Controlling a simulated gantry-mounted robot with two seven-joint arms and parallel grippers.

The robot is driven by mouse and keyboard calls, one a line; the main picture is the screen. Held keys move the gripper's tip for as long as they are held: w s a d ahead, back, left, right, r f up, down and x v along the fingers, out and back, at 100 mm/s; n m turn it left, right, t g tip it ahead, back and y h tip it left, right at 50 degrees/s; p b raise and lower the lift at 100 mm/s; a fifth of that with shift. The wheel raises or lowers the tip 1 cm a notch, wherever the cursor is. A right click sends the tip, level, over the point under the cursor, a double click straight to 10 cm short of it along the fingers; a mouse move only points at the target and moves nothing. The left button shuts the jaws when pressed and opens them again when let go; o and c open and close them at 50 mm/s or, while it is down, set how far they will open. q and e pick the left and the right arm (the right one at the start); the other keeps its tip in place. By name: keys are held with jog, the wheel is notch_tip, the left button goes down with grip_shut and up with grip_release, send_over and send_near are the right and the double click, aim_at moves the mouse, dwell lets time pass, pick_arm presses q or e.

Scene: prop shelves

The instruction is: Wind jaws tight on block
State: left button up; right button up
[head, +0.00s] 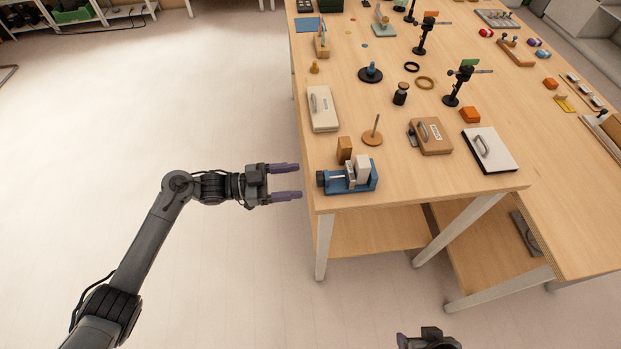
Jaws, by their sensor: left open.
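A small blue vise (367,186) with grey jaws sits near the front left corner of the wooden table. Its dark round knob (321,179) faces left, toward my left gripper. A brown wooden block (344,147) stands upright at the vise's back side; I cannot tell whether it is between the jaws or behind them. A pale grey block-like piece (363,166) shows at the vise's right. My left gripper (288,182) is open and empty, its purple fingers pointing right, just off the table's left edge and short of the knob. My right gripper's fingers are not visible.
Behind the vise on the table (430,195) are a pale case (322,110), a wooden disc with a peg (372,138), a brown box with a handle (431,137) and a white board with a handle (490,150).

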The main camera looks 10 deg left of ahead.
aim_at(317, 179)
pick_arm(q)
jog(key=shift+x, duration=2.75)
jog(key=shift+a, duration=0.1)
jog(key=c, duration=1)
jog(key=m+b, duration=0.2)
jog(key=shift+f+m+b, duration=0.3)
jog(key=shift+f+b, duration=0.05)
jog(key=shift+c, duration=0.2)
jog(key=shift+r+m+b, duration=0.1)
jog(key=shift+m+b, duration=0.2)
jog(key=shift+m, duration=0.2)
jog(key=shift+r+m, duration=0.1)
jog(key=shift+m, duration=0.2)
jog(key=shift+r, duration=0.1)
